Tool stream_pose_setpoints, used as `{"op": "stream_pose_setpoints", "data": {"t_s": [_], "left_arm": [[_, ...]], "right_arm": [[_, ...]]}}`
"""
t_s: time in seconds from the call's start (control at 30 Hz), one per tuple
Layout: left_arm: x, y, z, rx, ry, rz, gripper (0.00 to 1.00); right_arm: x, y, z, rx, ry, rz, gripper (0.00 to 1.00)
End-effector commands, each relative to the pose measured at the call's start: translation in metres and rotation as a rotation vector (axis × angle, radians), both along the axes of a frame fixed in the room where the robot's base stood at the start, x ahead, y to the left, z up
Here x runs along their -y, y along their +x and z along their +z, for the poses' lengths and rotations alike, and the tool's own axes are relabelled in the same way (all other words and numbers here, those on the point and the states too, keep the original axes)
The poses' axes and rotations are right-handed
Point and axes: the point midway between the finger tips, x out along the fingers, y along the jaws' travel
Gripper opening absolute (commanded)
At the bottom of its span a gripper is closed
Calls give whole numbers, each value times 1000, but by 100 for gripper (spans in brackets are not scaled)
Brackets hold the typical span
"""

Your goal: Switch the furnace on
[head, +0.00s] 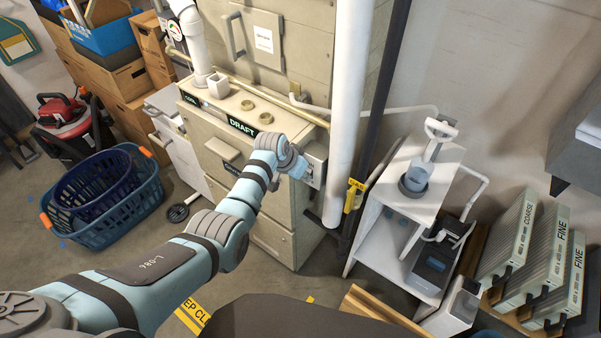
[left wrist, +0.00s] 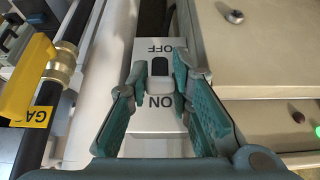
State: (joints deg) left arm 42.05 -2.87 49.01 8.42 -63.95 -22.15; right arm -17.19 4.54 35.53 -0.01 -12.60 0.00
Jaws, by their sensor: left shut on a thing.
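The beige furnace (head: 215,140) stands against the wall with a DRAFT label on its top edge. A grey switch box (head: 318,160) is on its right side. In the left wrist view the switch plate (left wrist: 148,125) reads OFF and ON, upside down. A pale lever (left wrist: 160,82) sits in the dark slot, at the end near ON. My left gripper (left wrist: 161,78) is shut on the lever, one fingertip on each side. In the head view my left gripper (head: 305,170) is at the switch box, its fingertips partly hidden. My right gripper is not in view.
A white pipe (head: 348,110) and a yellow-tagged gas line (head: 353,195) run close beside the switch box. A white shelf stand (head: 400,185) is to the right. Blue laundry baskets (head: 105,200) are on the floor at left.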

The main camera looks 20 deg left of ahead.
Motion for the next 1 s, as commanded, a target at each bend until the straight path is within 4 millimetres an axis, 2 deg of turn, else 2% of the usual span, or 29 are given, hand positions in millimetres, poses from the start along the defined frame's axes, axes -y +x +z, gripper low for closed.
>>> {"op": "stream_pose_setpoints", "data": {"t_s": [0.1,0.47,0.63,0.9,1.0], "left_arm": [[0,1,1,3,0,0,28],[-1,-1,5,3,0,0,28],[-6,-14,29,7,0,1,28],[-19,-45,92,5,1,1,28],[-21,-51,102,3,0,0,28]], "right_arm": [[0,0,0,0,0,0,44],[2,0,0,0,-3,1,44],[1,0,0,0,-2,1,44],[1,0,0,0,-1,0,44],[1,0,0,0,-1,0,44]]}}
